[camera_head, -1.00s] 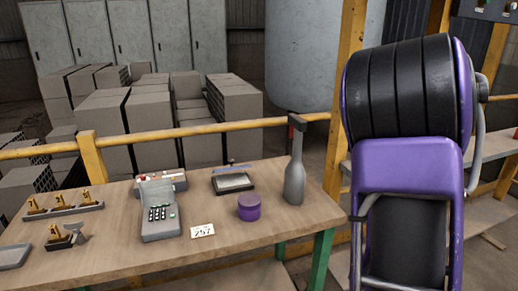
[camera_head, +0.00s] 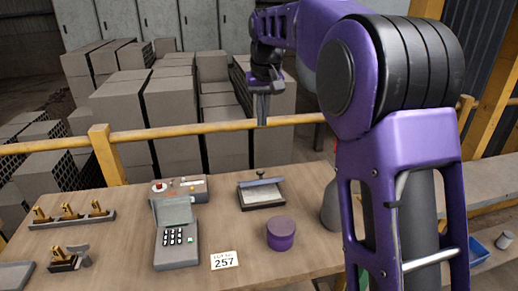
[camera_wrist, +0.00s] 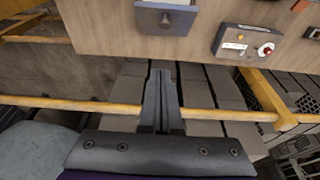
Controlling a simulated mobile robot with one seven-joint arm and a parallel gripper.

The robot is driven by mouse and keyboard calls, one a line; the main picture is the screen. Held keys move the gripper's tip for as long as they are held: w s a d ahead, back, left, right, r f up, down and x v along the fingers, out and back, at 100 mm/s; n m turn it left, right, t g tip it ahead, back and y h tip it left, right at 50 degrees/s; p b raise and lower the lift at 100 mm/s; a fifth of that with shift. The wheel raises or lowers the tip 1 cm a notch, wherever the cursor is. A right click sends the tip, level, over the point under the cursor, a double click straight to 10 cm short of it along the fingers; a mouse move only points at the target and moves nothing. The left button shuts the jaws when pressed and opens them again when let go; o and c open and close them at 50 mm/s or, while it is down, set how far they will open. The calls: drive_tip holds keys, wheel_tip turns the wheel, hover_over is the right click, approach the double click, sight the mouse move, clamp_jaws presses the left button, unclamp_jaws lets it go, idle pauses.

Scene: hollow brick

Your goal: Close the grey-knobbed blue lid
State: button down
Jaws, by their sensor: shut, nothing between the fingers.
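The blue lid (camera_head: 262,183) stands tilted up at the back of a small dark box (camera_head: 262,204), so the box is open and its pale inside shows. The lid's small grey knob (camera_head: 261,173) sticks up behind it. In the wrist view the outer face of the lid (camera_wrist: 178,18) shows at the top, with the knob (camera_wrist: 165,20) facing me. My gripper (camera_head: 262,122) points down, shut and empty, above and behind the box, near the yellow rail. Its fingers (camera_wrist: 160,72) also show in the wrist view, apart from the lid.
A yellow rail (camera_head: 190,131) runs behind the table (camera_head: 125,240). A grey control box (camera_head: 180,187) and a keypad terminal (camera_head: 176,250) stand left of the lidded box. A purple round container (camera_head: 281,234) stands in front, and a grey bottle (camera_head: 329,208) stands right, partly hidden by my arm.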

drive_tip(key=f, duration=0.4)
drive_tip(key=f+b, duration=0.1)
drive_tip(key=f, duration=0.3)
drive_tip(key=f+b, duration=0.1)
drive_tip(key=f, duration=0.3)
drive_tip(key=shift+a, duration=0.35)
drive_tip(key=shift+s+d+f, duration=0.1)
drive_tip(key=shift+s+f, duration=0.2)
drive_tip(key=shift+f, duration=0.2)
drive_tip(key=shift+b, duration=0.4)
